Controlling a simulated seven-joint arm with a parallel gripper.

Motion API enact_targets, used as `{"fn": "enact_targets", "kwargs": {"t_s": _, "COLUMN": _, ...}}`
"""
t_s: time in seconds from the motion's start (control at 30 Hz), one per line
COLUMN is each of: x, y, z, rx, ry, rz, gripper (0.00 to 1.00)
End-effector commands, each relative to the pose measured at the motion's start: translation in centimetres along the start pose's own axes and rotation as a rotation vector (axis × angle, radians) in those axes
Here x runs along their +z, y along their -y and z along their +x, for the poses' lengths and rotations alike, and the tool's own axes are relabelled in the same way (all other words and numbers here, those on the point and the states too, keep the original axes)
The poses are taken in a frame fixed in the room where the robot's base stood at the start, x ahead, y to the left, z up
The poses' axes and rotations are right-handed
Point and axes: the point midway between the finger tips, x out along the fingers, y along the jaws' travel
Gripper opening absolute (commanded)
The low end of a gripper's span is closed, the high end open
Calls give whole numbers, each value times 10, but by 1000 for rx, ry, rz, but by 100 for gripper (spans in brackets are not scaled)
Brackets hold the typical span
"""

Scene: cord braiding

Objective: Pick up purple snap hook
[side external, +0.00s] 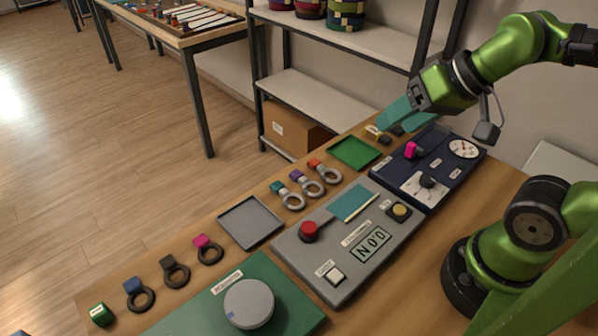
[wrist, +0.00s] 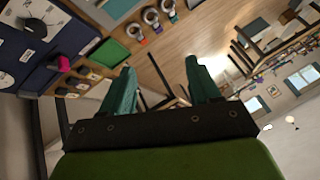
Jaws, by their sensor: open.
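The purple snap hook (side external: 298,174) lies on the wooden table, its purple block joined to a grey ring. It is the middle of three grey-ringed hooks, between a teal one (side external: 277,187) and an orange one (side external: 315,163). It also shows near the top of the wrist view (wrist: 156,29). My gripper (side external: 393,117) has teal fingers and is at the far right end of the table, above and well apart from the purple hook. Its fingers are spread with nothing between them in the wrist view (wrist: 160,70).
A green tray (side external: 355,153) and a dark blue board (side external: 458,175) with a pink block (side external: 411,150) lie between my gripper and the front. A grey tray (side external: 251,222), a grey panel with a red button (side external: 308,231) and dark-ringed hooks (side external: 176,272) lie nearer the camera.

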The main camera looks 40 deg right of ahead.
Motion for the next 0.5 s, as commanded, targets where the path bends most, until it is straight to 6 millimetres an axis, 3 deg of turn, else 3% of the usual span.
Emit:
{"fn": "enact_targets", "kwargs": {"t_s": 0.17, "x": -5, "y": 4, "z": 24, "rx": 33, "ry": 101, "rz": -11, "gripper": 62}}
{"fn": "enact_targets", "kwargs": {"t_s": 0.37, "x": -40, "y": 24, "z": 66, "rx": 102, "ry": 263, "rz": -82, "gripper": 62}}
{"fn": "enact_targets", "kwargs": {"t_s": 0.5, "x": -64, "y": 37, "z": 106, "rx": 156, "ry": 373, "rz": -151, "gripper": 62}}
